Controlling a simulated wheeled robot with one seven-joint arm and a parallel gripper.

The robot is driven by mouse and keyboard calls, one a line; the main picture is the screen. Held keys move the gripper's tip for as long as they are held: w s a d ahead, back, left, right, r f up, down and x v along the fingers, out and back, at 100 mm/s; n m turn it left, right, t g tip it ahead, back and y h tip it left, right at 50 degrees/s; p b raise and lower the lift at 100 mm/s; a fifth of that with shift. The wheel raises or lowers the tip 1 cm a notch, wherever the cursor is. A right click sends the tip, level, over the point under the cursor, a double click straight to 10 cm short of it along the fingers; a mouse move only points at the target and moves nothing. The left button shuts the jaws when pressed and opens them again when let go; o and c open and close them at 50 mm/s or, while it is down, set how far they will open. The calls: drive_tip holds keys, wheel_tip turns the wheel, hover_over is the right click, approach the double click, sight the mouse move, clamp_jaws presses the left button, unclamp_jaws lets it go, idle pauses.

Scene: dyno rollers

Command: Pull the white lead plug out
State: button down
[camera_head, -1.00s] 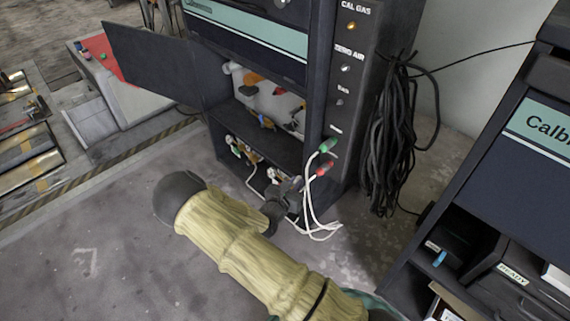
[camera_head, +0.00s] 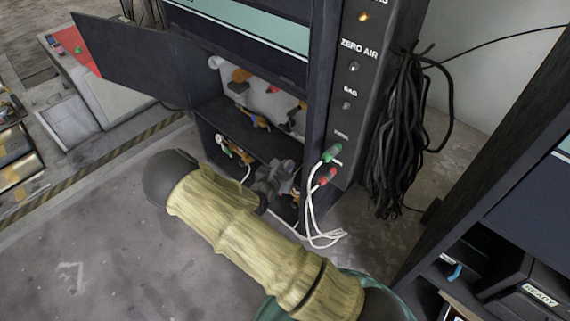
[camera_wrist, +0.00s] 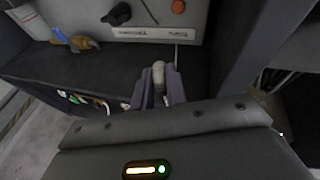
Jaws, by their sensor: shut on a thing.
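My gripper (camera_wrist: 159,88) is shut on a pale, rounded plug (camera_wrist: 158,70), which stands up between the two grey fingers in the wrist view. I take it to be the white lead plug. A thin white line rises beside it in front of the pale instrument panel (camera_wrist: 150,28); whether it joins the plug is unclear. In the head view my gripper (camera_head: 277,178) is at the open front of the dark cabinet's lower part, and the plug cannot be made out there. Whether the plug sits in a socket cannot be told.
A green plug (camera_head: 331,153) and a red plug (camera_head: 326,176) with white leads are on the cabinet's side panel, right of my gripper. Black cables (camera_head: 396,150) hang further right. The cabinet door (camera_head: 130,58) stands open at left. A shelf (camera_wrist: 75,65) lies below the panel.

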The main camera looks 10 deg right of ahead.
drive_tip(key=shift+s+a, duration=0.15)
drive_tip(key=shift+s, duration=0.15)
drive_tip(key=shift+w+d+f+b, duration=0.2)
drive_tip(key=shift+w+f+b, duration=0.25)
drive_tip(key=shift+w+b, duration=0.3)
drive_tip(key=w+b, duration=0.1)
drive_tip(key=w+d+f+b, duration=0.1)
drive_tip(key=w+b, duration=0.1)
drive_tip(key=w+f+b, duration=0.1)
drive_tip(key=w, duration=0.1)
drive_tip(key=shift+w+d+f+b, duration=0.15)
drive_tip(key=shift+w+d+b, duration=0.05)
drive_tip(key=shift+w+b, duration=0.1)
drive_tip(key=shift+s+f, duration=0.1)
drive_tip(key=shift+f, duration=0.75)
drive_tip(key=c, duration=1.3)
unclamp_jaws()
drive_tip(key=shift+a, duration=0.1)
